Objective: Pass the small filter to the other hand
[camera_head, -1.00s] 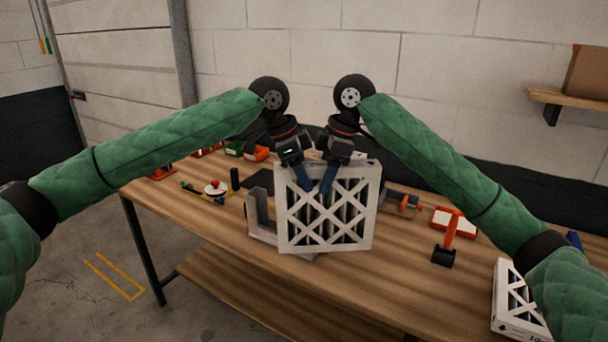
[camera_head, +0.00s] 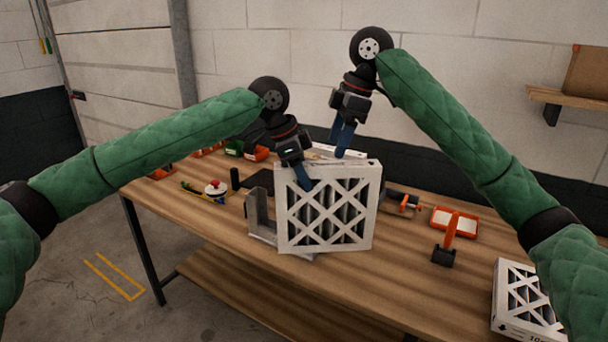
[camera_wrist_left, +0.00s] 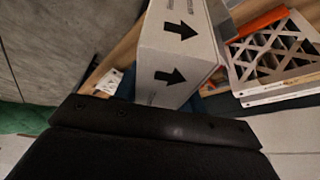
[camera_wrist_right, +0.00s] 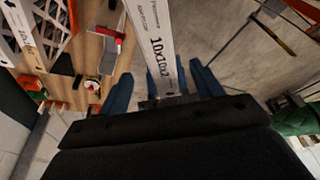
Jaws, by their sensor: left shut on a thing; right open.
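The small filter (camera_head: 326,207) is a white-framed box with a lattice face and dark pleats, upright above the bench in the head view. My left gripper (camera_head: 306,186) is shut on its upper left part. In the left wrist view the filter (camera_wrist_left: 180,50) shows a plain side with black arrows. My right gripper (camera_head: 342,153) is open and empty, just above the filter's top edge. In the right wrist view the filter's narrow printed edge (camera_wrist_right: 155,45) lies between the open blue fingers, which look clear of it.
A grey metal bracket (camera_head: 257,215) stands behind and left of the filter on the wooden bench (camera_head: 215,240). Another boxed filter (camera_head: 525,300) lies at the right front. An orange-and-white tray (camera_head: 455,221) and a red-topped button box (camera_head: 215,188) are also on the bench.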

